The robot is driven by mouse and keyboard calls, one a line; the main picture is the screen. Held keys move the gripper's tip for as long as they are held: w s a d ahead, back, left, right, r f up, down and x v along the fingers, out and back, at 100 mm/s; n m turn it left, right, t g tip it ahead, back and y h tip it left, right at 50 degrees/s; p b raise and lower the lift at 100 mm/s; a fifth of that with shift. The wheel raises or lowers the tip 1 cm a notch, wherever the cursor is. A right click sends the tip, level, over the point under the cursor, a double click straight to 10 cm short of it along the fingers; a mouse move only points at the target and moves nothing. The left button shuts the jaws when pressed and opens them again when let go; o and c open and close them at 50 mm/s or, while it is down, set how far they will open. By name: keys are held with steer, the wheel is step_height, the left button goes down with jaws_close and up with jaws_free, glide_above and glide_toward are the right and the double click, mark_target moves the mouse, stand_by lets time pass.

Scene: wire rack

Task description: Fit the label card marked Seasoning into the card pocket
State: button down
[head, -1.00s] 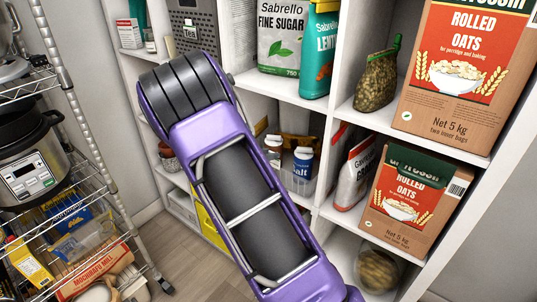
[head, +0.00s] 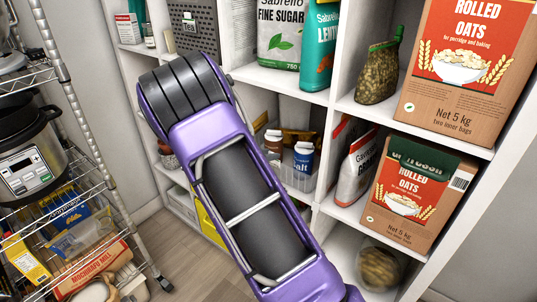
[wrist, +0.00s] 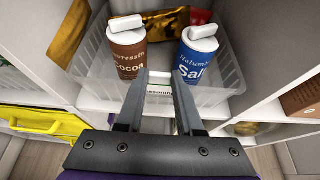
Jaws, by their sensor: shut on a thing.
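My gripper (wrist: 160,80) shows in the wrist view, its two fingers a little apart and closed on the label card (wrist: 161,92). The card is a small pale strip with dark lettering, only partly readable, between the fingers. The fingertips are at the front of a clear plastic bin (wrist: 215,98) on the shelf. I cannot make out the card pocket clearly; the fingers and card cover the middle of the bin front. I cannot tell whether the card touches it. In the head view my arm hides the gripper and card.
A yellow-handled item (wrist: 40,120) is at the left. In the head view, a wire rack (head: 95,165) stands left and oats boxes (head: 410,205) right.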

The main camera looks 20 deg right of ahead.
steer(key=shift+f+b, duration=0.6)
steer(key=shift+f, duration=0.25)
steer(key=shift+c, duration=2.4)
jaws_free()
steer(key=shift+r, duration=0.1)
steer(key=p+v, duration=0.2)
steer(key=v, duration=1.5)
steer(key=shift+a+p, duration=0.25)
steer(key=shift+p, duration=0.05)
steer(key=shift+r, duration=0.1)
